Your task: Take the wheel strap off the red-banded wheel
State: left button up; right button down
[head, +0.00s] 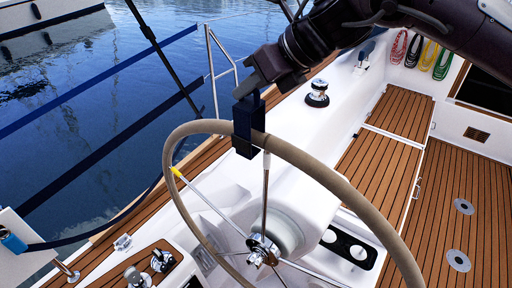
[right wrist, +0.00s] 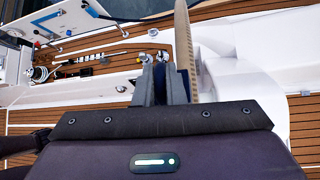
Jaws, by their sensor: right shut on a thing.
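A steering wheel with a tan rim (head: 335,182) and metal spokes stands in the middle of the head view. Its visible band (head: 176,172) is yellow, on a spoke at the left; I see no red band. A dark navy wheel strap (head: 243,130) sits around the top of the rim. My right gripper (head: 250,90) is shut on the strap's upper end, just above the rim. In the right wrist view the fingers (right wrist: 163,85) are close together beside the rim (right wrist: 184,45), with dark blue strap between them. My left gripper is not in view.
Blue lifeline straps (head: 95,98) and a metal rail (head: 213,70) run along the left, over water. A winch (head: 317,93) stands on the white coaming behind the wheel. Coloured rope coils (head: 414,50) hang at the back right. The teak floor (head: 465,200) at right is clear.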

jog(key=s+a+b, duration=0.2)
jog(key=s+a, duration=0.2)
jog(key=s, duration=0.1)
jog(key=shift+s, duration=0.3)
dwell(2.2)
